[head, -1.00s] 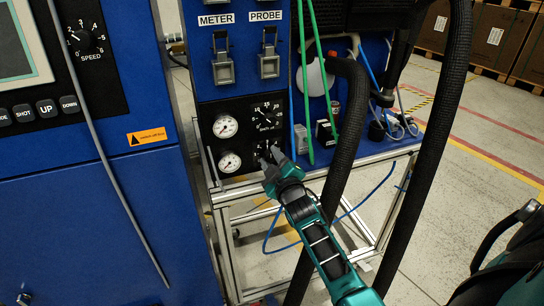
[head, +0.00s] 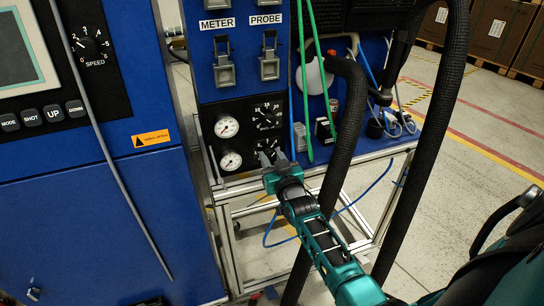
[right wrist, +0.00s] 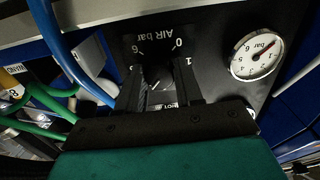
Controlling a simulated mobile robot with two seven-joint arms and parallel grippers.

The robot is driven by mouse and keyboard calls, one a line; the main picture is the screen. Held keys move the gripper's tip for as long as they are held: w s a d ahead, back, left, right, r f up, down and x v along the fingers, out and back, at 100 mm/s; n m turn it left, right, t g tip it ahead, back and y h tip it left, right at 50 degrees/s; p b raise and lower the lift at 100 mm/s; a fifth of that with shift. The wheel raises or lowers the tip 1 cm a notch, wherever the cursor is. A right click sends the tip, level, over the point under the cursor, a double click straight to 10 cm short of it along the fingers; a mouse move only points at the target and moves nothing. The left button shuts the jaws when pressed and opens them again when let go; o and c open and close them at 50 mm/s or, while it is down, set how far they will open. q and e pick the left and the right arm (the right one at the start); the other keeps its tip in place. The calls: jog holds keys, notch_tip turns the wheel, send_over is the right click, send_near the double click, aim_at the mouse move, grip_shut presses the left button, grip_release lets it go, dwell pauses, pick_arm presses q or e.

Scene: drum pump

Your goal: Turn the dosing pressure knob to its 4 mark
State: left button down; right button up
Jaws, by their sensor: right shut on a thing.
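The pressure knob sits on the lower scale of the black gauge panel, marked "AIR bar" in the right wrist view, where it appears upside down. My right gripper (head: 272,158) is shut on this dark knob (right wrist: 158,74), seen between the two fingers in the right wrist view. The fingers (right wrist: 160,84) cover much of the knob and dial. The digits 0, 1 and 6 show around it; the 4 mark and the pointer are hidden. In the head view the gripper hides the knob. My left gripper is not in view.
Two round gauges, upper (head: 226,126) and lower (head: 230,160), sit left of the knobs. A bath knob (head: 266,115) is just above the gripper. A thick black hose (head: 343,140) and green cables (head: 303,90) hang close on the right. A speed knob (head: 87,45) is far left.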

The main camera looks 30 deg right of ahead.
jog(key=shift+m, duration=0.4)
jog(key=o, duration=1)
jog(key=shift+o, duration=0.2)
jog(key=shift+s, duration=0.1)
jog(key=p+v, duration=0.1)
jog(key=v, duration=1.1)
jog(key=shift+s, duration=0.4)
jog(key=s+a+f+n+g+y, duration=0.5)
jog(key=s+a+f, duration=0.4)
jog(key=s+a, duration=0.4)
jog(key=shift+a+n+g+y, duration=0.4)
jog(key=shift+a+g+y, duration=0.3)
jog(key=shift+y, duration=0.1)
